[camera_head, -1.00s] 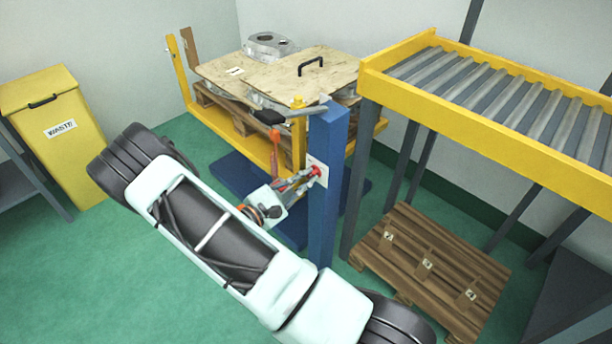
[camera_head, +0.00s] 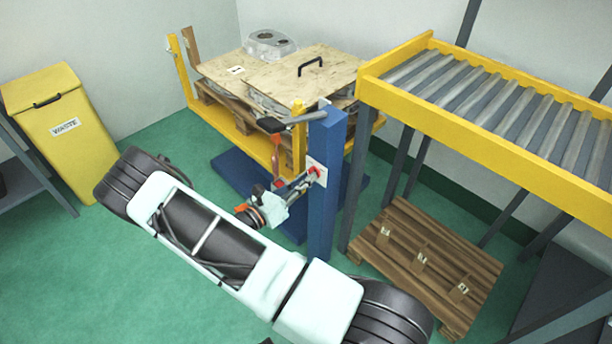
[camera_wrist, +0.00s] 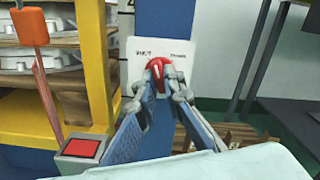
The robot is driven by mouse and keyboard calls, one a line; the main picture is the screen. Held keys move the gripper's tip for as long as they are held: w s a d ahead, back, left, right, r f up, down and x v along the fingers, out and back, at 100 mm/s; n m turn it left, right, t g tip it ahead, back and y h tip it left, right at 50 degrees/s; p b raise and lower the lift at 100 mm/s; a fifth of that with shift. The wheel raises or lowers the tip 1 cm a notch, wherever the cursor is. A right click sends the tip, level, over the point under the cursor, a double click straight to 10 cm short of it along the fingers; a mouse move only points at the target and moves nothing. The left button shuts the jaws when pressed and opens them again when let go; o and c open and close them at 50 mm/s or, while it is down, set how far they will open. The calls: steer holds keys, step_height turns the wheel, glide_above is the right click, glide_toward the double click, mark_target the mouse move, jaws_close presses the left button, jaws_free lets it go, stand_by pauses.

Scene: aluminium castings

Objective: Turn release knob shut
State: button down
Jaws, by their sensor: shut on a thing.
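The red release knob (camera_wrist: 157,66) sits on a white plate (camera_wrist: 178,60) with small lettering along its top, at left and at right; the word on the left looks like "SHUT". The plate is fixed to the blue post (camera_head: 327,220). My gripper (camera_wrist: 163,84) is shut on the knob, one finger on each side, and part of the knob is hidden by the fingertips. In the wrist view the knob's pale mark points up and slightly right. In the head view the knob (camera_head: 316,170) shows as a small red spot at my fingertips.
A lever with a dark grip (camera_head: 270,125) reaches out from the post's top. An orange-handled part (camera_wrist: 29,27) and a red square (camera_wrist: 80,148) are left of my gripper. A roller conveyor (camera_head: 425,114) stands right, above a wooden pallet (camera_head: 400,270). Yellow waste bin (camera_head: 65,150) at left.

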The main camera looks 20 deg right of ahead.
steer(key=n+p, duration=0.1)
steer(key=n, duration=0.3)
steer(key=shift+n, duration=0.4)
stand_by(0.4)
steer(key=c, duration=2)
jaws_free()
steer(key=shift+c, duration=0.2)
steer(key=v, duration=1.2)
